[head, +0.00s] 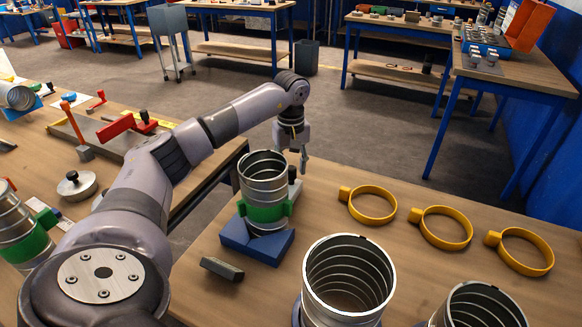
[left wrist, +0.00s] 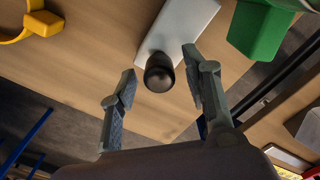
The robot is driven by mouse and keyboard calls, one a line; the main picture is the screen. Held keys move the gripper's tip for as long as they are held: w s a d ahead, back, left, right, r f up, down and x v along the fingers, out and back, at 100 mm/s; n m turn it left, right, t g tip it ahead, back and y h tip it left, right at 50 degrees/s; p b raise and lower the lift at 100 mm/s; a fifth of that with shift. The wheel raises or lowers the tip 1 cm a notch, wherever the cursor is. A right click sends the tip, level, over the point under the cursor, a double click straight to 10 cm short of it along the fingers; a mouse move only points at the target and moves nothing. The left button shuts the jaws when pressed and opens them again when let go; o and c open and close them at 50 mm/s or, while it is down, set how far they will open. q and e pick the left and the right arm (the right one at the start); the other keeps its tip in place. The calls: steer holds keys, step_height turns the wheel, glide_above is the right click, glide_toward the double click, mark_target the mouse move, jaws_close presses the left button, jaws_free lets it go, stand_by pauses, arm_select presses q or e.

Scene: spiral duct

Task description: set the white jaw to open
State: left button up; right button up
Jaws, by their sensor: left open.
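The white jaw (left wrist: 178,28) is a flat pale piece with a black knob (left wrist: 159,72) at its near end, in the left wrist view. In the head view the white jaw (head: 295,188) shows only in part, behind the spiral duct (head: 263,170). The duct stands upright in a green clamp (head: 262,213) on a blue base (head: 256,242). My left gripper (head: 295,160) is above and behind the jaw, pointing down. Its fingers (left wrist: 160,68) are open, one to each side of the knob in the wrist view, with no visible contact. My right gripper is in neither view.
Three yellow rings (head: 372,204) lie on the table to the right. Two more open ducts (head: 348,280) stand at the front. A small dark block (head: 222,268) lies left of the blue base. A second workbench (head: 120,135) with tools is at the left.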

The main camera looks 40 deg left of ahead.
arm_select(q)
steer(key=shift+f, duration=0.15)
steer(key=shift+c, duration=0.3)
jaws_close()
stand_by(0.6)
